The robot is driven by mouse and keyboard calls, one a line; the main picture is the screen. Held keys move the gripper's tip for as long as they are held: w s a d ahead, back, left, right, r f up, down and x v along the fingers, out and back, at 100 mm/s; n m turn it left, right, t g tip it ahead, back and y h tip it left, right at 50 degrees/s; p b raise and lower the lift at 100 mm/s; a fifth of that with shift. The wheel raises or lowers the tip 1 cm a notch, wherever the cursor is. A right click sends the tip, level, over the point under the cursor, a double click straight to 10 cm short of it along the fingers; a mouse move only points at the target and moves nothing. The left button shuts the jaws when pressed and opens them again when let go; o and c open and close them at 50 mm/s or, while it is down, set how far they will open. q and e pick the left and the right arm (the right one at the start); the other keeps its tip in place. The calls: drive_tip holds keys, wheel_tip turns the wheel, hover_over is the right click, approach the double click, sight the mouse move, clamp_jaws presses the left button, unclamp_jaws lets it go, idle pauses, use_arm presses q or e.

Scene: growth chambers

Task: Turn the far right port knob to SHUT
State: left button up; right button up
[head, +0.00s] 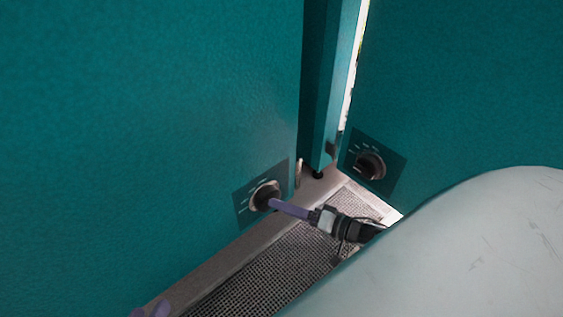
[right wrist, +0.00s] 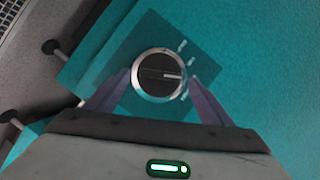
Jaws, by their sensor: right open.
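A round dark knob with a silver rim (head: 262,192) sits on a dark plate on the left teal wall. My right gripper (head: 276,204) reaches it from the right, with its purple fingertips at the knob. In the right wrist view the knob (right wrist: 158,74) lies between the two spread fingers (right wrist: 159,82). Whether they touch it, I cannot tell. The knob's light pointer line points right, towards small label marks too blurred to read. A second dark knob (head: 370,165) sits on the right teal wall. Purple tips of my left gripper (head: 150,310) show at the bottom left edge.
A grey mesh grating (head: 265,265) with a metal border runs along the foot of the walls. A teal post (head: 325,100) stands in the corner between the knobs. My pale arm link covers the lower right. Small pegs (right wrist: 50,46) show in the right wrist view.

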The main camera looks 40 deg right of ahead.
use_arm(q)
drive_tip(key=shift+d+r, duration=0.15)
drive_tip(key=shift+r, duration=0.15)
use_arm(e)
drive_tip(key=shift+x, duration=0.95)
drive_tip(key=shift+c, duration=0.4)
drive_tip(key=c, duration=1)
use_arm(q)
drive_tip(key=shift+r, duration=0.1)
use_arm(e)
drive_tip(key=shift+o, duration=0.2)
